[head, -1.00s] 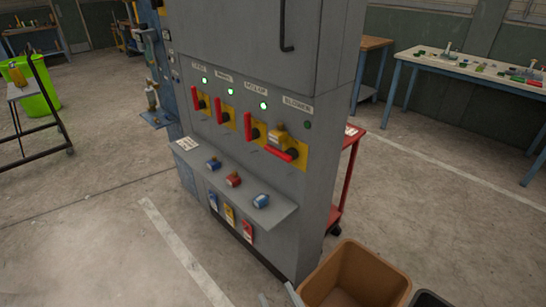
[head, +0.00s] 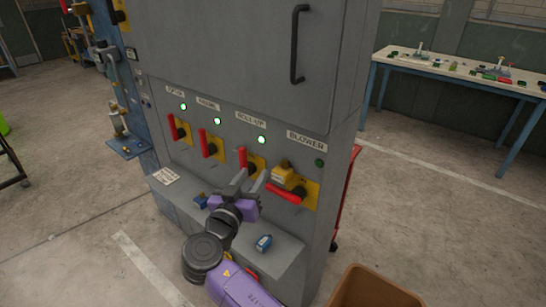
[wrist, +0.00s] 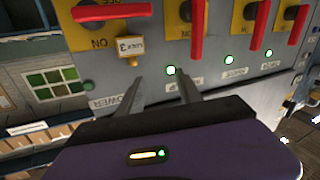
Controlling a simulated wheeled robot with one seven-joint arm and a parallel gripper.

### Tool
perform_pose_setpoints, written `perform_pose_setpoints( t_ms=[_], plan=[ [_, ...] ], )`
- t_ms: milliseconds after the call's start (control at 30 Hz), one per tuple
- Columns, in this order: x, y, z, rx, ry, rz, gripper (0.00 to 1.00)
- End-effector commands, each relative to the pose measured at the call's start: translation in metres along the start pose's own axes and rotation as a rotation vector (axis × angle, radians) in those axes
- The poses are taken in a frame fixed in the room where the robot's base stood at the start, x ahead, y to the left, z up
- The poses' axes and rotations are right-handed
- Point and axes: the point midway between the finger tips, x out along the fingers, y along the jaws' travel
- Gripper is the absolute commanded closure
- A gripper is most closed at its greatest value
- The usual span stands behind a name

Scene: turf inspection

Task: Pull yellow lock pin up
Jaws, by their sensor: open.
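A yellow block with a brownish top, which looks like the lock pin (head: 283,173), sits on the panel at the BLOWER switch, just above its red handle (head: 286,193). That handle lies nearly level. In the wrist view, where the panel appears upside down, the yellow lock pin (wrist: 129,48) shows dark lettering on its face. My gripper (head: 250,181) is open and empty in front of the panel, left of the pin. In the wrist view my gripper's fingers (wrist: 160,76) point at the panel, with the pin just beyond the left fingertip, apparently apart from it.
Three more switches with upright red handles (head: 250,164) stand left of the BLOWER, with lit green lamps above. A grey shelf (head: 285,260) juts out below, bearing a blue lock (head: 263,243). A brown bin (head: 375,290) stands at the lower right.

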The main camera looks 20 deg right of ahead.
Motion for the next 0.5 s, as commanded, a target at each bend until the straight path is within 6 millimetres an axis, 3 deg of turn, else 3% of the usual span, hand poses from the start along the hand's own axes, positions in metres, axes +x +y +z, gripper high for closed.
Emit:
perform_pose_setpoints(
  t_ms=[33,200,367,500],
  plan=[
    [-0.001,0.011,0.01,0.015,-0.001,0.053,0.58],
    [-0.003,0.039,0.013,0.118,0.008,0.169,0.58],
    [0.003,0.043,0.014,0.157,0.006,0.179,0.58],
    [0.021,0.046,0.013,0.156,0.006,0.179,0.58]
  ],
)
